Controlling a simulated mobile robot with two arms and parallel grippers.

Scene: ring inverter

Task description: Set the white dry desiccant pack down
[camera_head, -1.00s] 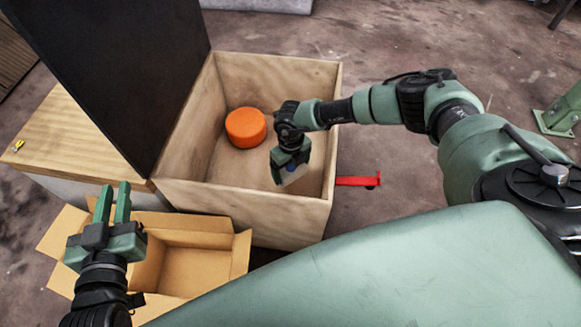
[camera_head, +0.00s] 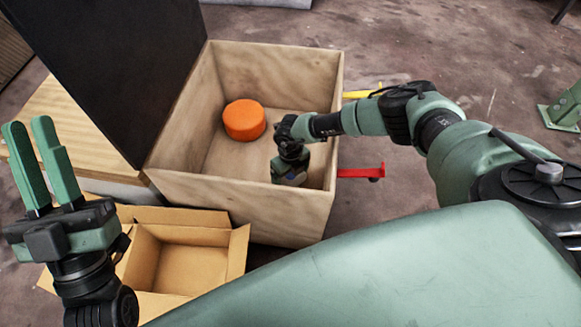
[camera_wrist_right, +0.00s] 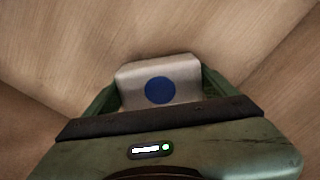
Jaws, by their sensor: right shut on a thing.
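The white desiccant pack (camera_wrist_right: 185,75) with a blue dot shows in the right wrist view between the fingers of my right gripper (camera_wrist_right: 160,90). That gripper is shut on it. In the head view my right gripper (camera_head: 289,178) is inside the wooden crate (camera_head: 250,205), low near its front right corner, and mostly covers the pack. I cannot tell whether the pack touches the crate floor. My left gripper (camera_head: 42,165) is open and empty, raised at the left above and beside the cardboard box.
An orange round object (camera_head: 245,121) lies in the crate, left of and behind my right gripper. A dark raised panel (camera_head: 120,70) stands at the crate's left. An open, empty cardboard box (camera_head: 185,265) sits in front. Red (camera_head: 362,172) and yellow (camera_head: 362,94) pieces stick out at the crate's right.

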